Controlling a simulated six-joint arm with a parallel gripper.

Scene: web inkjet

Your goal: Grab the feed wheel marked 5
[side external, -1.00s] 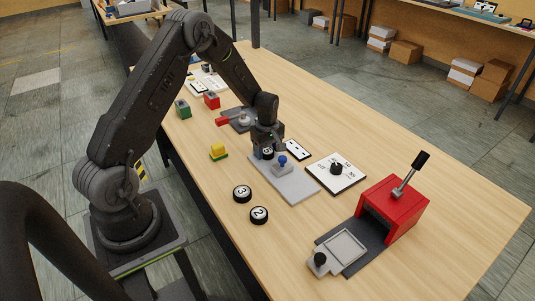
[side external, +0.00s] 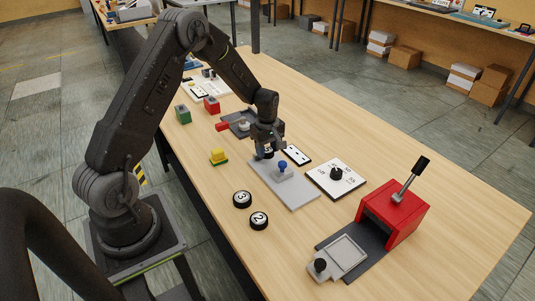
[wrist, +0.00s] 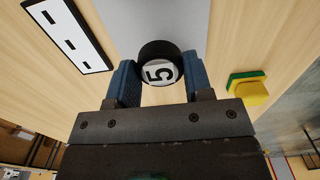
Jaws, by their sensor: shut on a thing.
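The feed wheel marked 5 (wrist: 160,70) is a black disc with a white face, and its 5 shows sideways in the wrist view. My gripper (wrist: 160,78) has its two blue fingers on either side of the wheel, shut on it. In the side view my gripper (side external: 267,146) is at the far left end of the grey plate (side external: 296,194), with the wheel (side external: 268,154) partly hidden below it. I cannot tell whether the wheel is clear of the plate. The wheels marked 3 (side external: 242,199) and 2 (side external: 259,220) lie on the table.
A blue-knobbed piece (side external: 283,168) stands on the plate near my gripper. Nearby are a white slotted card (side external: 297,155), a dial panel (side external: 346,188) and a yellow-green block (side external: 218,157). A red lever press (side external: 395,215) stands at the front right. The right-hand tabletop is clear.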

